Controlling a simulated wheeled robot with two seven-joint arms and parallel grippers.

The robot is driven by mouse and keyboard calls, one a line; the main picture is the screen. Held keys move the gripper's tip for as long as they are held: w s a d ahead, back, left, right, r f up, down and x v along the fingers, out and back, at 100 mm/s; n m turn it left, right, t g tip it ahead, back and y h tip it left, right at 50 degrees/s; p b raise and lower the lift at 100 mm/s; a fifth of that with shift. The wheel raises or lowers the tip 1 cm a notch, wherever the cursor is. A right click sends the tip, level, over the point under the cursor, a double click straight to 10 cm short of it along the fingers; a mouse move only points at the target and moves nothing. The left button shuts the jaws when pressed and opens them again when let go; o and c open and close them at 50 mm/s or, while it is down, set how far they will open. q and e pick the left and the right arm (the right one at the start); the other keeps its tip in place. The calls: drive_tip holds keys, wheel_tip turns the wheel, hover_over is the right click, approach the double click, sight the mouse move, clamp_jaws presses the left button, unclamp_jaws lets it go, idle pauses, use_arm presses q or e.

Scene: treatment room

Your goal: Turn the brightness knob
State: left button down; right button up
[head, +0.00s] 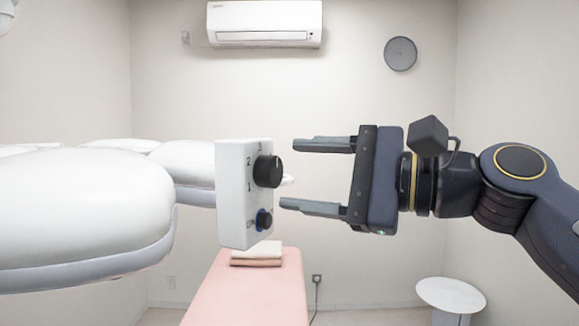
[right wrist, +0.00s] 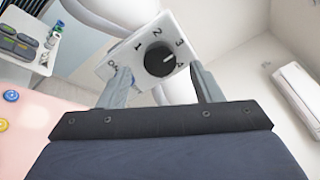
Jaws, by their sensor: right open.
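The brightness knob (head: 268,171) is a black dial on a white control box (head: 229,205), with numbers printed around it. Below it on the same box is a smaller knob with a blue ring (head: 264,219). My right gripper (head: 286,174) is open, its fingers pointing left toward the knob, one higher and one lower than it. In the right wrist view the knob (right wrist: 160,59) shows beyond and between the open fingertips (right wrist: 160,75), and nothing is held. The fingers look apart from the knob. The left gripper does not show.
White padded lamp-like parts (head: 85,210) fill the left, close to the box. A pink treatment bed (head: 248,296) with folded towels (head: 257,256) lies below. A round white table (head: 451,294) stands at lower right. Bare wall is behind the gripper.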

sight(269, 172)
drive_tip(key=shift+x, duration=1.45)
drive_tip(key=c, duration=1)
